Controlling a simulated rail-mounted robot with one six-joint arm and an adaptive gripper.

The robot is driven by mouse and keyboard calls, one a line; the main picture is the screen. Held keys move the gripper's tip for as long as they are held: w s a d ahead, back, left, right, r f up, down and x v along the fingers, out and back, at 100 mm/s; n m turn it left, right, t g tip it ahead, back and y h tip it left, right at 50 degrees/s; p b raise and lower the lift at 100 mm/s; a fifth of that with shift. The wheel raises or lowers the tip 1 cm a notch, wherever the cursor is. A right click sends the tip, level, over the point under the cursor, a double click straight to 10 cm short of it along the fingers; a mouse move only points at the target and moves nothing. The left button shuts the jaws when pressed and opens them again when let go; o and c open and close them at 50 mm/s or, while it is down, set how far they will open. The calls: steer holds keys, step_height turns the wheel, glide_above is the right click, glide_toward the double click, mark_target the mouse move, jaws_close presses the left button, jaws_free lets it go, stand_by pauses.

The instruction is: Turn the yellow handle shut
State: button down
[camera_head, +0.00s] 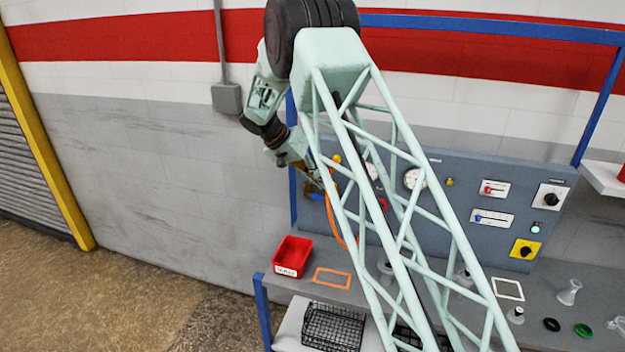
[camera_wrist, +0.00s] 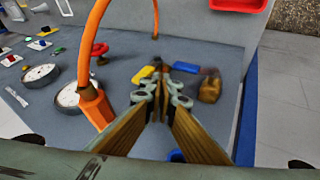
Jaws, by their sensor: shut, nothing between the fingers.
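The yellow handle (camera_wrist: 146,73) shows in the wrist view as a short yellow bar on the grey panel, just left of my fingertips. A blue bar (camera_wrist: 186,67) lies just right of them, in line with the yellow one. My gripper (camera_wrist: 167,82) is shut and empty, its tips in front of the panel between the two bars. I cannot tell whether it touches either. In the head view my gripper (camera_head: 322,180) is at the panel's left end, small and partly behind my arm's lattice. I cannot make out the yellow handle clearly there.
An orange hose (camera_wrist: 93,55) arches left of my gripper, near a red valve knob (camera_wrist: 99,49) and gauges (camera_wrist: 41,74). A brass fitting (camera_wrist: 210,87) stands right. Below the panel, a red bin (camera_head: 292,256) sits on the bench.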

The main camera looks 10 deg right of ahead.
steer(key=shift+s+d+f, duration=0.2)
steer(key=shift+s+d, duration=0.05)
steer(key=shift+d, duration=0.25)
steer(key=shift+s+d+b, duration=0.1)
steer(key=shift+d+b, duration=0.1)
steer(key=shift+b, duration=0.35)
steer(key=shift+s+d+r+b, duration=0.2)
steer(key=shift+d+b, duration=0.15)
steer(key=shift+b, duration=0.35)
steer(key=shift+s+d+r+b, duration=0.2)
steer(key=shift+d+b, duration=0.15)
steer(key=shift+b, duration=0.3)
